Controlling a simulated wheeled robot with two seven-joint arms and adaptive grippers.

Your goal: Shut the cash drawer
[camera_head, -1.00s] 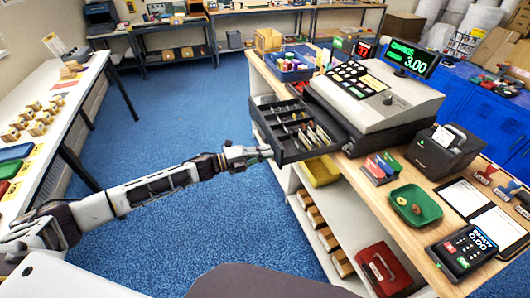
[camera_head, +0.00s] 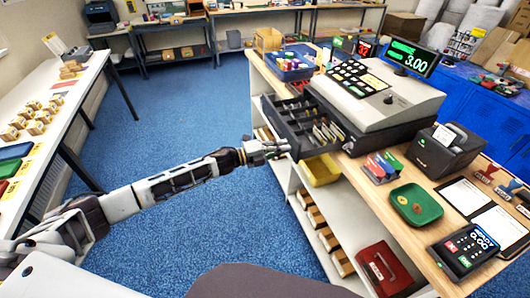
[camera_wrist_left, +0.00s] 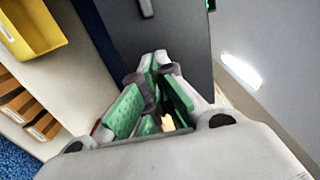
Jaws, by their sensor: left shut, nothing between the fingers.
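The cash drawer (camera_head: 291,129) is a dark tray with coins and notes in compartments. It stands partly out of the grey cash register (camera_head: 375,95) on the counter. My left gripper (camera_head: 284,147) is shut and empty, with its fingertips at the drawer's front face in the head view; they appear to touch it. In the left wrist view the closed green-padded fingers (camera_wrist_left: 158,62) point at the dark drawer front (camera_wrist_left: 165,30). My right gripper is in no view.
A yellow bin (camera_head: 321,170) sits on the shelf just below the drawer. A blue tray of spools (camera_head: 290,66), a receipt printer (camera_head: 446,150) and a green dish (camera_head: 416,204) stand on the counter. Open blue floor lies left of the counter.

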